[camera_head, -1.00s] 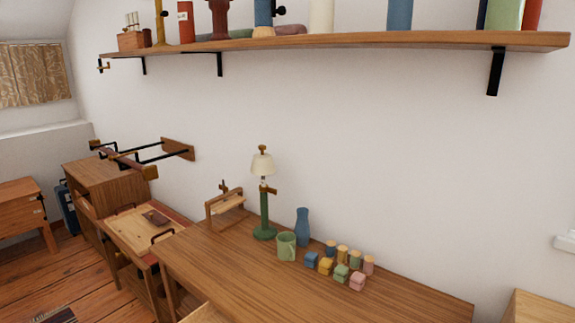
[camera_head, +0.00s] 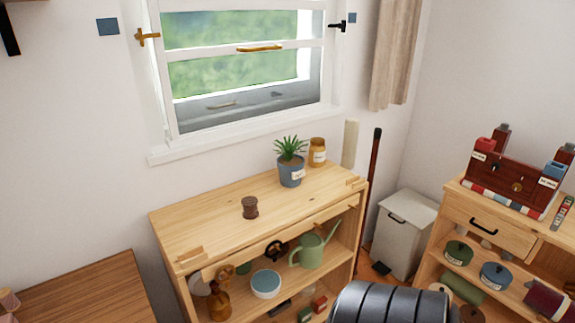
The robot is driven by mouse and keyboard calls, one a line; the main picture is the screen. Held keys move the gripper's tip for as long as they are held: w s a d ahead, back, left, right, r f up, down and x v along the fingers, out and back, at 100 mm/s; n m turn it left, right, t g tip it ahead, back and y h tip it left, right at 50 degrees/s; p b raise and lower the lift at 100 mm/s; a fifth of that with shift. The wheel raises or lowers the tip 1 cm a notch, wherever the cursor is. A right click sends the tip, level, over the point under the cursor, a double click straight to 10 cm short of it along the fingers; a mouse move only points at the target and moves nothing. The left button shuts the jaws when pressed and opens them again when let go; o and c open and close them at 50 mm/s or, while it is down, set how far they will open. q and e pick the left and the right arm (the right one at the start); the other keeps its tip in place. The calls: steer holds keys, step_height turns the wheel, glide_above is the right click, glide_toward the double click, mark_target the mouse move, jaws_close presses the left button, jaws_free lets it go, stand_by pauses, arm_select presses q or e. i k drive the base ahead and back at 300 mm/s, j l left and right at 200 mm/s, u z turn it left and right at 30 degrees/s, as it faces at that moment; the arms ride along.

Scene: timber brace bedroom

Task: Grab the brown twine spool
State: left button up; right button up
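Neither of my grippers shows in the head view.
A potted plant (camera_head: 291,168) and an amber jar (camera_head: 318,152) stand behind and right of the spool. A green watering can (camera_head: 311,250) and a white-blue bowl (camera_head: 265,284) sit on the shelf below. A white bin (camera_head: 404,233) stands right; a brown table (camera_head: 85,290) lies left.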

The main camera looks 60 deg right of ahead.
mark_target(250, 213)
steer(key=z, duration=1.7)
steer(key=i+l, duration=0.2)
